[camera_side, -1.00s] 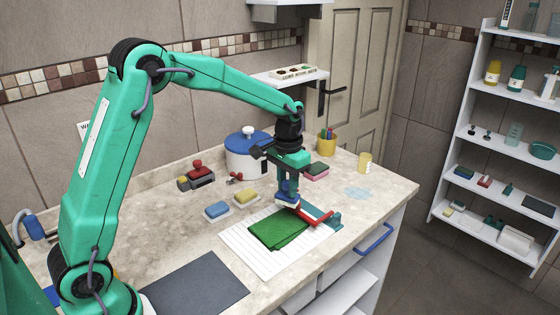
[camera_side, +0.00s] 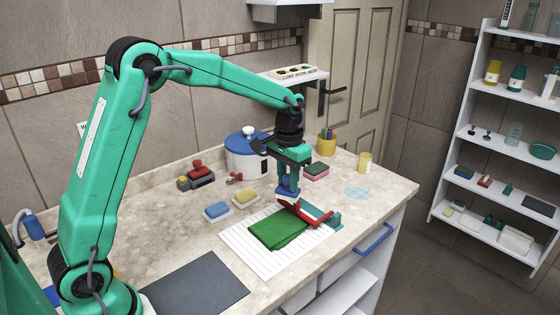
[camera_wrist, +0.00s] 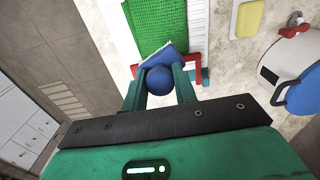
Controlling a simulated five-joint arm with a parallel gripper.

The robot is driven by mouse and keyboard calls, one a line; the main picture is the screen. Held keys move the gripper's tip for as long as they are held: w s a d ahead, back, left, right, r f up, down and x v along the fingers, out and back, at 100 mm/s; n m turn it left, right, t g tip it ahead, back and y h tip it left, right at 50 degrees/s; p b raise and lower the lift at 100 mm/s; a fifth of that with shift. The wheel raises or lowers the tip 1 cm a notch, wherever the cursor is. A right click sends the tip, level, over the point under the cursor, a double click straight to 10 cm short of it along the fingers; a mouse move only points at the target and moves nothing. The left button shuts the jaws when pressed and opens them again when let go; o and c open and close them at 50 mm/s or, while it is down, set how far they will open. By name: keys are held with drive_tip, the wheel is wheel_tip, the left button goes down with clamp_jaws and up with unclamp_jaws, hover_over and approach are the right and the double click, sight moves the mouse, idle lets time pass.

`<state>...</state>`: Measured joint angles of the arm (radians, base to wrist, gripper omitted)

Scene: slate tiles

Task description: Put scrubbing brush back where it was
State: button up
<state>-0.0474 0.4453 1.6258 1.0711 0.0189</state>
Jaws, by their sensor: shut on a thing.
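The scrubbing brush (camera_side: 288,191) is blue, with a round knob (camera_wrist: 159,80) and a flat blue base that shows beyond the knob in the wrist view. My gripper (camera_side: 288,180) points down and is shut on the knob, with one finger on each side. In the side view the brush is just behind a red-and-teal rack (camera_side: 306,213), which hides its lower part. Whether the brush touches anything below cannot be told. A green cloth (camera_side: 279,229) lies on a white ribbed mat (camera_side: 250,262) in front.
A blue sponge (camera_side: 217,210) and a yellow sponge (camera_side: 246,197) sit left of the brush. A white pot with a blue lid (camera_side: 247,152) stands behind. A pink-green sponge (camera_side: 316,170) lies behind right. A dark slate (camera_side: 197,285) lies front left.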

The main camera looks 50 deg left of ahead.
drive_tip(key=w+a+n, duration=0.5)
drive_tip(key=w+n, duration=0.2)
drive_tip(key=n, duration=0.6)
drive_tip(key=shift+w+a, duration=0.3)
drive_tip(key=shift+a, duration=0.1)
drive_tip(key=w+a+f, duration=0.2)
drive_tip(key=a+f, duration=0.5)
drive_tip(key=a, duration=0.4)
drive_tip(key=shift+w+a, duration=0.2)
drive_tip(key=shift+w, duration=0.05)
drive_tip(key=shift+f, duration=0.1)
drive_tip(key=shift+f, duration=1.95)
drive_tip(key=shift+f, duration=0.1)
